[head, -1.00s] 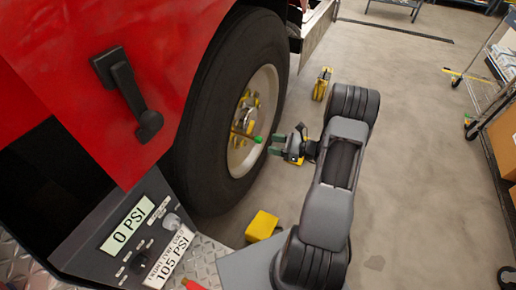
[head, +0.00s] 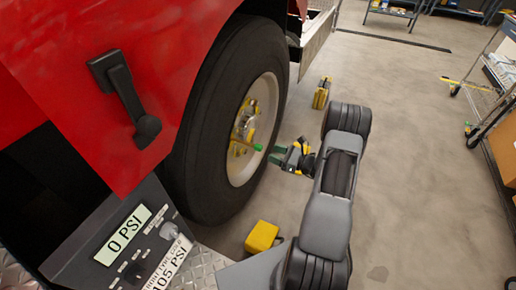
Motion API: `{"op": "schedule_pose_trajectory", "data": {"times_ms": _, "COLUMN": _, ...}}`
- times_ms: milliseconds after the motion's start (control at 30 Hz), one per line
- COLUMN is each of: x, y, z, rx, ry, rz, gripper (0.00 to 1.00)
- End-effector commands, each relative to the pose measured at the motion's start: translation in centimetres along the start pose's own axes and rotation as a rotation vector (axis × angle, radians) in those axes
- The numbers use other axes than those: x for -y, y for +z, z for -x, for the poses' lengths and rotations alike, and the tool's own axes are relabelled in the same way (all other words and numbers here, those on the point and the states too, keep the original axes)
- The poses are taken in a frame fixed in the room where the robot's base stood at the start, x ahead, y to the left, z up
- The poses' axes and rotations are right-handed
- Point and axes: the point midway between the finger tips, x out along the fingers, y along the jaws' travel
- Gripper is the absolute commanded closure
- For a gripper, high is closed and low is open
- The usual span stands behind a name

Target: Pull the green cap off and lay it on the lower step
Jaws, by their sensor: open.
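The green cap (head: 258,147) sits on the end of the valve stem that sticks out from the wheel hub (head: 245,128). My gripper (head: 275,154) is open and empty, just to the right of the cap, with its fingers pointing toward it. A small gap seems to show between the fingertips and the cap. The diamond-plate step (head: 207,268) is at the bottom, partly covered by the pump panel and my own body. Nothing is seen lying on its visible part.
The black tire (head: 190,150) and red truck body (head: 75,75) fill the left. A pump panel (head: 110,250) reads 0 PSI. Yellow chocks stand on the floor, one near (head: 262,236) and one farther back (head: 321,93).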

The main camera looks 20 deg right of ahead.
Motion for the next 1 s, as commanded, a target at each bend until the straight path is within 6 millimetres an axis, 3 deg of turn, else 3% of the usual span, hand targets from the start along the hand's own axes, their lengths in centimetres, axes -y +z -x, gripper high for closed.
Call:
{"op": "schedule_pose_trajectory", "data": {"times_ms": 200, "x": -0.1, "y": 0.0, "z": -2.9, "rx": 0.000, "ry": 0.004, "rz": 0.001, "gripper": 0.49}}
{"op": "schedule_pose_trajectory", "data": {"times_ms": 500, "x": 0.0, "y": -0.1, "z": -5.7, "rx": -0.001, "ry": 0.002, "rz": 0.000, "gripper": 0.49}}
{"op": "schedule_pose_trajectory", "data": {"times_ms": 1000, "x": 0.0, "y": 0.0, "z": -6.6, "rx": 0.000, "ry": 0.001, "rz": 0.000, "gripper": 0.49}}
